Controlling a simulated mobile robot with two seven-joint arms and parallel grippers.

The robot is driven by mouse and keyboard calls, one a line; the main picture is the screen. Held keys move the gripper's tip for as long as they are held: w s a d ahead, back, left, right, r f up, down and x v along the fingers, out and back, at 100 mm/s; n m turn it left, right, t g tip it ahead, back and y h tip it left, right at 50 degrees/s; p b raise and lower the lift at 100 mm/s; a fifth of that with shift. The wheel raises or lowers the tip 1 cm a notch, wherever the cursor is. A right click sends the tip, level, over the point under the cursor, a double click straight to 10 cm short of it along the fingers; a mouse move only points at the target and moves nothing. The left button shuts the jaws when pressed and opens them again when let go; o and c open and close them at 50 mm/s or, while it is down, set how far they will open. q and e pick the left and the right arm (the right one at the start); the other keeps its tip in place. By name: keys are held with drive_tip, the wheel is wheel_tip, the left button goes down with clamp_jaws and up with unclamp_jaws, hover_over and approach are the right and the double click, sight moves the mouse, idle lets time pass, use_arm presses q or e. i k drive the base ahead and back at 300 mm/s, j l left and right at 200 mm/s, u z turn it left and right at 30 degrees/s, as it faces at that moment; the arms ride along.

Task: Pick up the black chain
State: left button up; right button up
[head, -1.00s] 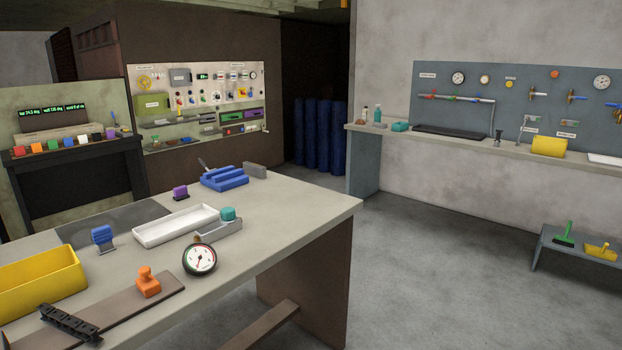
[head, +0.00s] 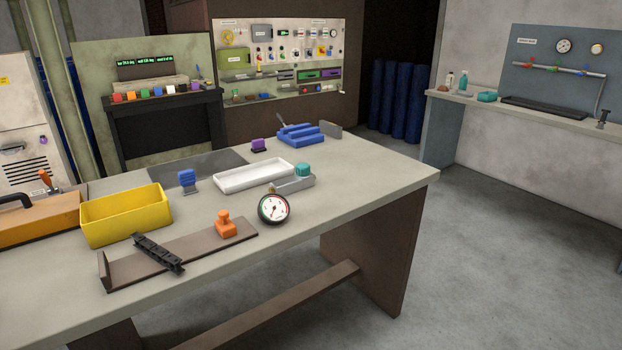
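The black chain (head: 157,253) is a short, dark, linked strip. It lies slantwise across the left part of a flat brown plate (head: 200,249) with a raised left end, near the front edge of the grey workbench (head: 345,188). Its upper end reaches past the plate's back edge, toward the yellow bin. Nothing covers the chain. Neither of my grippers shows in the head view.
An orange stamp-like block (head: 226,226) stands on the plate right of the chain. A yellow bin (head: 127,222) is behind the chain, with an orange toolbox (head: 40,222) left of it. A round gauge (head: 273,209) and white tray (head: 254,176) are farther right. Bench front left is clear.

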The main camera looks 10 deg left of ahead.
sight(161, 255)
drive_tip(key=u, duration=1.35)
drive_tip(key=i+l+u, duration=0.1)
drive_tip(key=l, duration=0.45)
drive_tip(key=i+l+u, duration=0.1)
drive_tip(key=l, duration=0.5)
drive_tip(key=i+l+u, duration=0.1)
drive_tip(key=l, duration=0.5)
drive_tip(key=i, duration=0.05)
